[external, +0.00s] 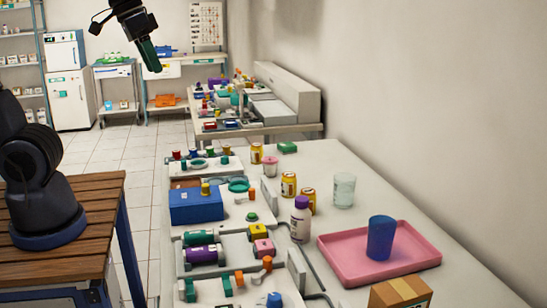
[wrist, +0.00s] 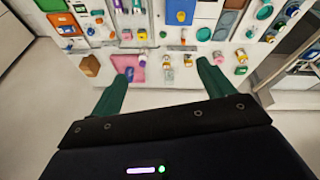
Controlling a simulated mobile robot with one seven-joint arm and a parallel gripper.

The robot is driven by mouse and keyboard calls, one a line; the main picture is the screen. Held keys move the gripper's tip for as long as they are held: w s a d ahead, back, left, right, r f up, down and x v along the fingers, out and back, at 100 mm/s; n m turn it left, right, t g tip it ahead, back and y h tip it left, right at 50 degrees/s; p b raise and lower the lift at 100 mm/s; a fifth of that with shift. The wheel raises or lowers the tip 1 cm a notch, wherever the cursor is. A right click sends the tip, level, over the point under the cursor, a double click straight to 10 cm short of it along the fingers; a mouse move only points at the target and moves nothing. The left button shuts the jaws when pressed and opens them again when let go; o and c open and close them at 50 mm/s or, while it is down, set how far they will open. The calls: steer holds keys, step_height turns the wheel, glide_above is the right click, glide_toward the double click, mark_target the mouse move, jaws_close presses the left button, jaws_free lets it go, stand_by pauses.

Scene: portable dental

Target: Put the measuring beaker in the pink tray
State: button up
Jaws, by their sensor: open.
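A clear, pale glass beaker (external: 344,190) stands upright on the white table, behind the pink tray (external: 335,266) and apart from it. A dark blue cup (external: 381,238) stands inside the tray. In the wrist view the pink tray (wrist: 121,62) lies left of centre; a small pale shape (wrist: 168,74) right of it looks like the beaker, but is too small to be sure. My gripper (external: 152,58) is high in the air at the upper left, far from the table. Its green fingers are spread with nothing between them (wrist: 163,75).
A white bottle with a purple cap (external: 300,220) and yellow jars (external: 289,185) stand left of the beaker. A cardboard box (external: 400,292) is in front of the tray. A blue box (external: 196,205) and small containers crowd the left side. The table right of the beaker is clear.

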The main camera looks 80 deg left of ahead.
steer(key=s+a+f+m, duration=0.1)
steer(key=s+f+m, duration=0.1)
steer(key=s, duration=0.6)
steer(key=shift+a+f+t, duration=0.25)
steer(key=shift+f+t, duration=0.05)
steer(key=shift+f, duration=0.15)
steer(key=shift+o, duration=0.5)
